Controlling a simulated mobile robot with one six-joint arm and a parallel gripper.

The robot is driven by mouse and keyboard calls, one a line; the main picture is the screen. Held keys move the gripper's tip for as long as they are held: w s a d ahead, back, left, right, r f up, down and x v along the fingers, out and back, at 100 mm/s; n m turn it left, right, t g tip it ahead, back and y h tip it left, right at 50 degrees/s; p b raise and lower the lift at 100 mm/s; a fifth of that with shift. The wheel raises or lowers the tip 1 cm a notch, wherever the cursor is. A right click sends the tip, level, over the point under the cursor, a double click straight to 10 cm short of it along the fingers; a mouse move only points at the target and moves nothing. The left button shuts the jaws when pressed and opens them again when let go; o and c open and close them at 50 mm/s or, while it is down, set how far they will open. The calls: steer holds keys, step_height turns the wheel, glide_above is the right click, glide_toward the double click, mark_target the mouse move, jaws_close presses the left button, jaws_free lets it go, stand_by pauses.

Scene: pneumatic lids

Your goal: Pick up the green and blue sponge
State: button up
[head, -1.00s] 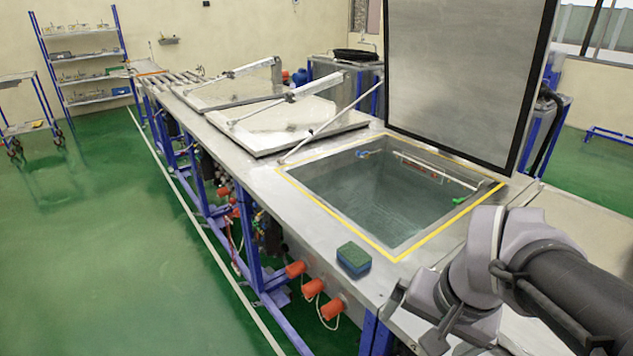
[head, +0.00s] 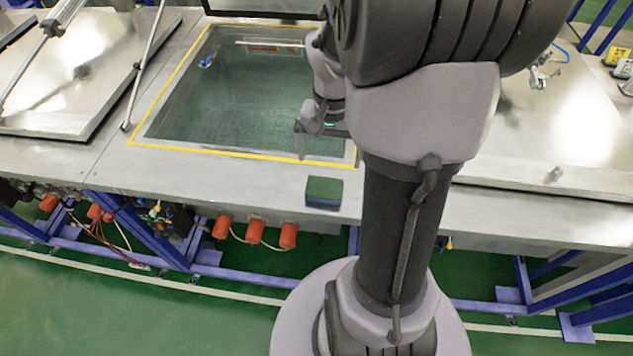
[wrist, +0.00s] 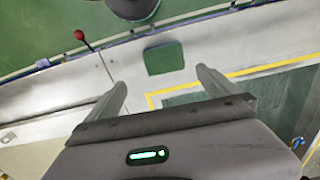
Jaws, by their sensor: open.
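The green and blue sponge (head: 323,192) lies on the steel bench top, at the front edge below the near right corner of the tank in the head view. Its green face is up and a dark blue side faces the front. In the wrist view the sponge (wrist: 164,57) shows as a green square beyond the fingertips, roughly between their lines. My gripper (wrist: 160,80) is open and empty, its two fingers apart from the sponge. In the head view my gripper (head: 314,140) hangs near the tank's right side, partly hidden by my arm.
A water-filled tank (head: 182,92) with a yellow border lies left of my arm. A steel lid (head: 75,95) on struts is at the left, and another steel panel (head: 545,150) at the right. Orange knobs (head: 255,230) stick out below the bench's front edge. Bench around the sponge is clear.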

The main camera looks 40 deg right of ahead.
steer(key=b, duration=0.2)
glide_above(325, 187)
steer(key=f, duration=0.7)
steer(key=shift+s+f, duration=0.3)
steer(key=f, duration=0.1)
steer(key=f+b, duration=0.1)
steer(key=f, duration=0.1)
steer(key=f+b, duration=0.1)
steer(key=f, duration=0.1)
steer(key=shift+w, duration=0.4)
steer(key=shift+s, duration=0.1)
steer(key=c, duration=1.1)
steer(key=shift+r, duration=0.25)
steer(key=shift+c, duration=0.2)
step_height(325, 187, up, 3)
steer(key=shift+r+p, duration=0.2)
steer(key=shift+p, duration=0.75)
steer(key=s+d+p, duration=0.1)
steer(key=s+d, duration=0.1)
steer(key=s, duration=0.5)
steer(key=s+d+r, duration=0.1)
steer(key=s+d, duration=0.1)
steer(key=s, duration=0.6)
steer(key=shift+s+d+p, duration=0.15)
steer(key=shift+d+p, duration=0.15)
steer(key=shift+p, duration=0.05)
